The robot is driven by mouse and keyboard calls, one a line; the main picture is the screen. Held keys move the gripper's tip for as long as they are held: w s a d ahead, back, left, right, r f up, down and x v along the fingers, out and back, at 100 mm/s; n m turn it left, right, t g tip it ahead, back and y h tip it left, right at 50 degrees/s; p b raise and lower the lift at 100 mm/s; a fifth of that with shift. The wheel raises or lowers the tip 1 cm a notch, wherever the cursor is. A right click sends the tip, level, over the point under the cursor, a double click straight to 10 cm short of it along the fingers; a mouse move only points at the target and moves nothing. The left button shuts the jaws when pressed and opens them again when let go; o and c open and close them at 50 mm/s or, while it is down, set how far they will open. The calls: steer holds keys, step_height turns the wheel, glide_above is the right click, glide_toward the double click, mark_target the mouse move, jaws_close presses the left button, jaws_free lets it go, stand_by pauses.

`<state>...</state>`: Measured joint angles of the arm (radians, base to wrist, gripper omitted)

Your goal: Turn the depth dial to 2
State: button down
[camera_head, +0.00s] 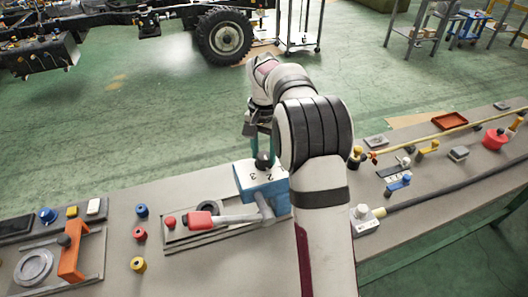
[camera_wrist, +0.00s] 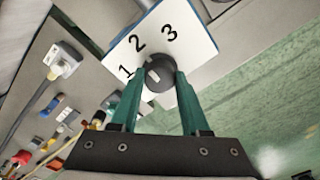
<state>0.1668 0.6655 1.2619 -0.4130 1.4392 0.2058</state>
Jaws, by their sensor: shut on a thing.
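The depth dial is a round black knob (camera_head: 264,161) on the pale top plate of a blue box (camera_head: 258,196). In the wrist view the knob (camera_wrist: 159,72) sits below the printed numbers 1, 2 and 3 on the white plate (camera_wrist: 196,48). My gripper (camera_wrist: 160,78) has its two green fingers on either side of the knob, closed on it. In the head view my gripper (camera_head: 257,150) reaches down to the knob from above.
A red-handled lever (camera_head: 200,220) lies just left of the box. Several coloured buttons and an orange bracket (camera_head: 73,250) stand further left. A white connector with a dark cable (camera_head: 364,219) and a red mushroom button (camera_head: 494,139) are to the right. A wheeled chassis (camera_head: 120,25) stands behind.

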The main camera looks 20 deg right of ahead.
mark_target(264, 155)
stand_by(0.3)
steer(key=shift+c, duration=1.9)
jaws_free()
step_height(264, 155, up, 16)
steer(key=shift+f, duration=0.1)
